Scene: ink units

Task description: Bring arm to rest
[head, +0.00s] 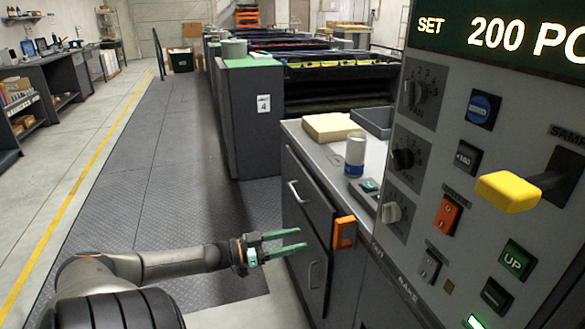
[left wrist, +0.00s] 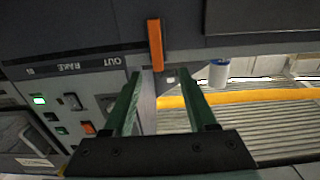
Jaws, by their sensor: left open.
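My left gripper (head: 286,242) reaches in from the lower left in the head view, with two green fingers apart and nothing between them. Its fingers point right, toward the grey cabinet (head: 303,252) below the control panel, and appear short of it. In the left wrist view the open fingers (left wrist: 168,104) point at an orange part (left wrist: 155,45), which is also on the cabinet edge in the head view (head: 344,232). My right gripper is not in view.
The control panel (head: 470,190) with knobs, buttons and a yellow lever (head: 508,191) stands at the right. The plated walkway (head: 160,190) at the left is clear.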

